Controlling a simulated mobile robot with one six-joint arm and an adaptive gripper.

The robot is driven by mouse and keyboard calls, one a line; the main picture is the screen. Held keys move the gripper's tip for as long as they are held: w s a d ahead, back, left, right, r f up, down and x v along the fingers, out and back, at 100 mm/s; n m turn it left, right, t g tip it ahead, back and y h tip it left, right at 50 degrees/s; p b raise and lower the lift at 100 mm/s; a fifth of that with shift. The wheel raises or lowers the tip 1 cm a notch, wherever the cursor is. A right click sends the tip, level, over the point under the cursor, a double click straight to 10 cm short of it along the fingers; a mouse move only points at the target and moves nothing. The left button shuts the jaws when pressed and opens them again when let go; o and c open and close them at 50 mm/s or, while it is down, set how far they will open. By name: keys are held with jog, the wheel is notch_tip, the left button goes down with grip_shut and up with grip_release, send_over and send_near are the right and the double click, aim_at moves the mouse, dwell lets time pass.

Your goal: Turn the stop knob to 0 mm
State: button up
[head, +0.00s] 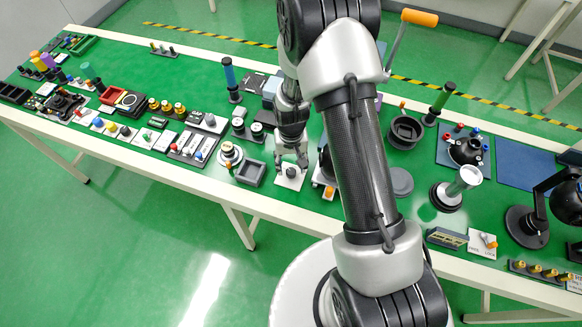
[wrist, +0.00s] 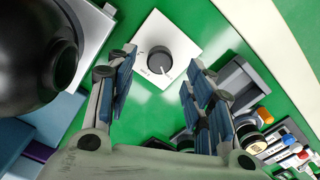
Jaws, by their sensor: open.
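The stop knob (wrist: 159,60) is a round dark knob with a light pointer line, on a square white plate (wrist: 186,36) with small print. In the wrist view the line points to the lower right; the print is too small to read surely. In the head view the knob (head: 290,171) sits on its plate (head: 288,183) near the front of the green table. My gripper (wrist: 155,85) is open, with its blue-padded fingers apart on either side of the knob's lower side in the picture. Nothing is between the fingers, and no contact with the knob shows.
A grey square tray (head: 250,173) stands left of the plate. A large black rounded object (wrist: 35,55) is close to my left finger in the wrist view. Several small fixtures crowd the table to the left. The table's white front edge (head: 200,178) is near.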

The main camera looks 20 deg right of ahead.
notch_tip(320, 180, up, 9)
jog(key=shift+f, duration=0.2)
dwell(0.5)
notch_tip(320, 180, up, 10)
jog(key=t, duration=0.1)
send_over(291, 172)
jog(key=s, duration=0.1)
jog(key=s+r+n+t, duration=0.1)
jog(key=s+r, duration=0.5)
jog(key=r, duration=0.3)
jog(key=s+r+t, duration=0.1)
jog(key=s+r, duration=0.3)
jog(key=s, duration=0.3)
jog(key=s+r+n+t, duration=0.1)
jog(key=s+r, duration=0.3)
jog(key=s, duration=0.3)
jog(key=shift+s+t, duration=0.15)
jog(key=shift+t, duration=0.15)
jog(key=shift+c, duration=0.2)
